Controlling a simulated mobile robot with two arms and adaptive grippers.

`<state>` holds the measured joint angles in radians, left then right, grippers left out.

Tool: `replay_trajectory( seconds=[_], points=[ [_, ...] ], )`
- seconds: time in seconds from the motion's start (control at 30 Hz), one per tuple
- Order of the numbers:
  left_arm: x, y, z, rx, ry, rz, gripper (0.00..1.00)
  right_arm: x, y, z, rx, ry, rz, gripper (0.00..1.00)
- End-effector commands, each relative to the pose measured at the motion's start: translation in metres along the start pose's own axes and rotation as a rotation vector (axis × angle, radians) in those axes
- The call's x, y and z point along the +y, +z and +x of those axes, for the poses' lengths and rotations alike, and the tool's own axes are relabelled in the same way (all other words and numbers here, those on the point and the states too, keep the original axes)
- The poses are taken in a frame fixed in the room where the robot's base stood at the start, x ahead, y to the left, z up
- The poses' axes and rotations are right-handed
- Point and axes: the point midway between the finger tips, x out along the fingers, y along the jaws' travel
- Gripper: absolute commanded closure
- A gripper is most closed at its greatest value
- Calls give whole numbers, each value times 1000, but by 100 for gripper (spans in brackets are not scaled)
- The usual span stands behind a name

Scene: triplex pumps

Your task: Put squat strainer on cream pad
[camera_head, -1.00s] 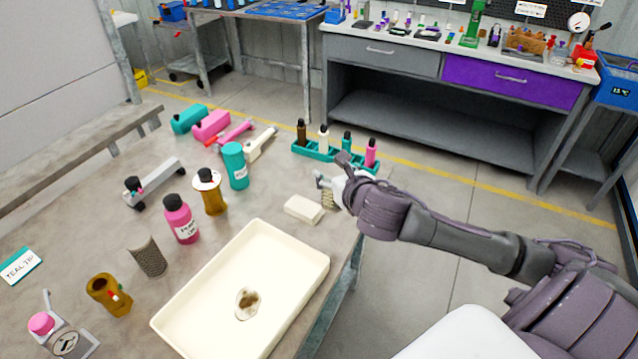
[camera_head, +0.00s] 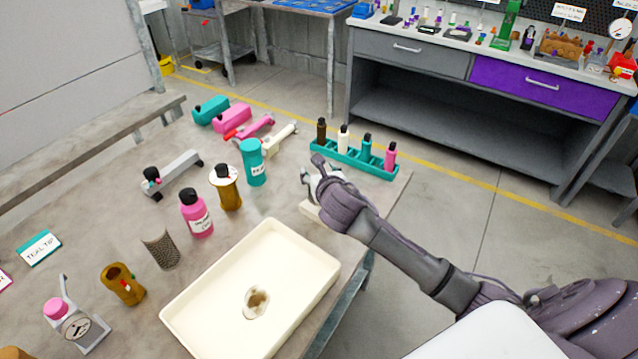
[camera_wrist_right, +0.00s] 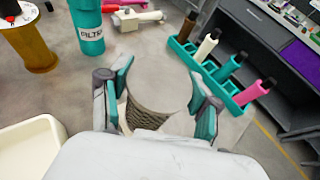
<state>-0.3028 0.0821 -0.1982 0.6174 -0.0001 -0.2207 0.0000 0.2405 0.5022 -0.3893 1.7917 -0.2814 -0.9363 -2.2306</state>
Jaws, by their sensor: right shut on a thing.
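My right gripper (camera_wrist_right: 158,100) is shut on the squat strainer (camera_wrist_right: 148,114), a dark, mesh-sided cylinder held upright between the teal-lined fingers. In the head view the right gripper (camera_head: 311,180) is at the table's right side, over or just beside the cream pad (camera_head: 310,212). The wrist mostly covers the pad, and only its near left edge shows. The strainer is hidden behind the gripper there, so I cannot tell whether it touches the pad. My left gripper is not in view.
A cream tray (camera_head: 215,262) with a stained patch lies in front of the pad. A teal rack (camera_head: 350,158) with several bottles stands behind the gripper. A taller mesh strainer (camera_head: 162,250), a pink bottle (camera_head: 196,214) and a teal bottle (camera_head: 252,163) stand to the left.

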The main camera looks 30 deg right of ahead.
Motion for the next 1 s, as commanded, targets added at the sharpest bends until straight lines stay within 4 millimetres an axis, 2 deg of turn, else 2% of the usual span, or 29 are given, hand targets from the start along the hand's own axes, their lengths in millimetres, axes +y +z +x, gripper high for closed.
replay_trajectory(
  seconds=[0.3,0.7,0.73,0.87,1.0],
  points=[
    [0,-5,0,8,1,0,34,1,-35,15,2,0,2,75],
    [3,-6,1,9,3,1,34,1,-39,17,-1,1,-1,75],
    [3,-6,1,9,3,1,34,1,-40,17,0,1,-1,36],
    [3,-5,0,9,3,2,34,1,-40,17,0,1,0,15],
    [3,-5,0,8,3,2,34,1,-40,17,0,1,0,13]
  ],
)
